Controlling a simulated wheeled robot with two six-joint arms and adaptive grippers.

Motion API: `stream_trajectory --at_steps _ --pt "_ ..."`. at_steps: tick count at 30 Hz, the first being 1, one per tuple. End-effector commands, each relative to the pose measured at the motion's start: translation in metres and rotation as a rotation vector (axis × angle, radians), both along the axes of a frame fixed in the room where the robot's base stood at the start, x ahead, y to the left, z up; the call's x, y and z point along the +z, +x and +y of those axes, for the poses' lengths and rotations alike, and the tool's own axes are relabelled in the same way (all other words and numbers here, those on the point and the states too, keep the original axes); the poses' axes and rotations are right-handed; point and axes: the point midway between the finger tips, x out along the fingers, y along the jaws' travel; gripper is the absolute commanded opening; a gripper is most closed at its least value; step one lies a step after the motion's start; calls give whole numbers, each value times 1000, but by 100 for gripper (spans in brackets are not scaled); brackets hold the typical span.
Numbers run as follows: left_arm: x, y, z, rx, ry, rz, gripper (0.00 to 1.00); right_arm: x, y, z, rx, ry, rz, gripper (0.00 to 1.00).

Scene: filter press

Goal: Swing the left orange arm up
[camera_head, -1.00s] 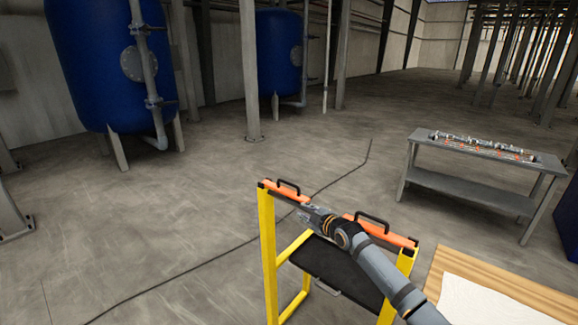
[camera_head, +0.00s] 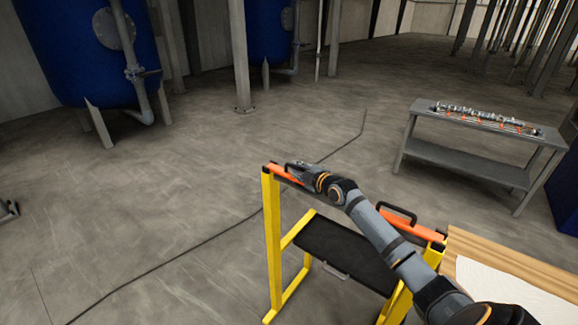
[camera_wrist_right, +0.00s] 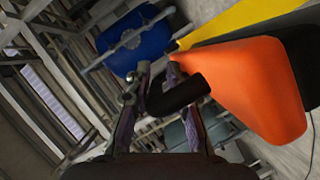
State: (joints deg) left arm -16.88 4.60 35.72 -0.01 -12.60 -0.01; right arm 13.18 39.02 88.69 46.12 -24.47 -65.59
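The left orange arm (camera_head: 278,171) lies level at the top of the yellow frame (camera_head: 273,235), its far part hidden behind my right gripper (camera_head: 296,170). That gripper is at the arm's black handle, which is mostly covered in the head view. In the right wrist view the orange arm (camera_wrist_right: 255,85) fills the right side. Its black handle (camera_wrist_right: 180,94) reaches across one finger into the gap between the two fingers. The fingers stand apart and do not look closed on it; contact is unclear. My left gripper is in neither view.
The right orange arm (camera_head: 416,227) with its black handle (camera_head: 398,212) lies beside my forearm. A dark tray (camera_head: 335,250) hangs within the frame. A grey bench (camera_head: 465,165) with parts stands at right, a wooden-edged board (camera_head: 510,260) nearer. Floor at left is mostly clear.

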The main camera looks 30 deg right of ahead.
Motion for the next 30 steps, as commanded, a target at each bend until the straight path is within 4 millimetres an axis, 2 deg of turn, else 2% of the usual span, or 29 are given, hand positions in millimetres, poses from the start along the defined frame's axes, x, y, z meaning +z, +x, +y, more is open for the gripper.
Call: stream_trajectory --at_steps 5,11,16,30 --pt "-1 -1 -1 0 -1 1 40 -3 0 -1 0 0 4 22" --pt "-2 -12 -1 1 -2 18 40 -3 0 -1 1 0 3 22" --pt "-2 -13 -1 1 -2 19 40 -3 0 -1 1 0 3 0" --pt "-3 -5 -1 0 -1 7 40 -3 0 -3 0 -3 8 0"
